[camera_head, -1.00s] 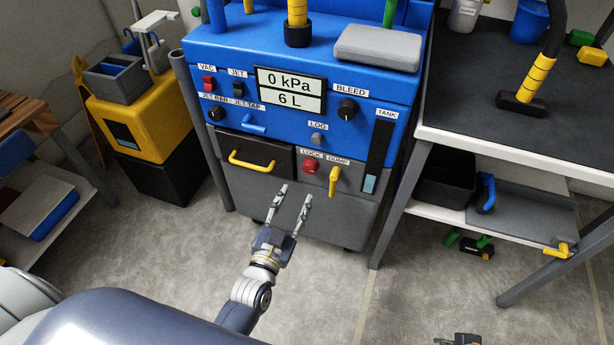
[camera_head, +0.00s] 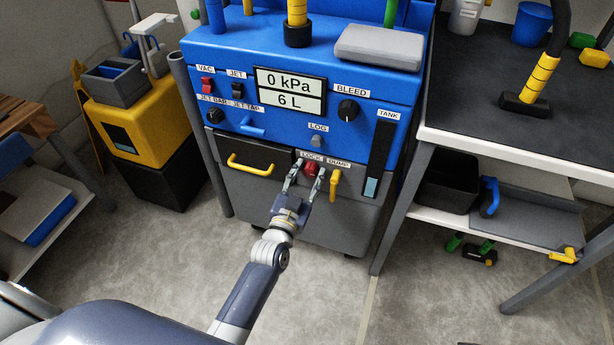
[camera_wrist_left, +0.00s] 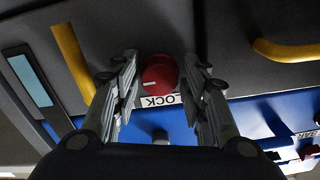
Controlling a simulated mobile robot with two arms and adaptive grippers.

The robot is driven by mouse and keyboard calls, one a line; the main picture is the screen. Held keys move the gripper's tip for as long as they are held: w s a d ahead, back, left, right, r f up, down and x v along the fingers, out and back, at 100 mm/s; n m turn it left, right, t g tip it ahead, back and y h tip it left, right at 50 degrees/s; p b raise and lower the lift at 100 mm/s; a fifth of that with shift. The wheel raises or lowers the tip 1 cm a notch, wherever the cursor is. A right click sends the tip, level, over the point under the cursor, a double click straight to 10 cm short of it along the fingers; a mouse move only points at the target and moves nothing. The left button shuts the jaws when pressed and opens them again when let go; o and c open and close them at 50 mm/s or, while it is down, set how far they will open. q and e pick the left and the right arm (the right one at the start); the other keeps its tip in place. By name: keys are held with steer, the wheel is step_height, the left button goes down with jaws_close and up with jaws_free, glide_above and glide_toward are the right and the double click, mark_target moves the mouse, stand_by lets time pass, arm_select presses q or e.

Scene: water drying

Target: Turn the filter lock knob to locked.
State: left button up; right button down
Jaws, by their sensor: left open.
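The red lock knob (camera_head: 310,170) sits on the grey lower front of the blue machine, under the LOCK label. In the left wrist view the round red knob (camera_wrist_left: 158,75) shows a white mark on its left side, with the LOCK label (camera_wrist_left: 160,100) beside it. My left gripper (camera_head: 306,174) is open, with one finger on each side of the knob. In the left wrist view the fingers of my left gripper (camera_wrist_left: 166,72) stand apart around the knob, with a gap visible on both sides. Whether the tips touch the panel is unclear. My right gripper is not identifiable.
The yellow dump handle (camera_head: 335,185) is close to the right of the knob. A yellow drawer handle (camera_head: 250,166) is to its left. The grey log button (camera_head: 317,140) is above. A side table (camera_head: 440,128) stands at the right. The floor in front is clear.

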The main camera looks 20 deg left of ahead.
arm_select(q)
steer(key=c, duration=0.8)
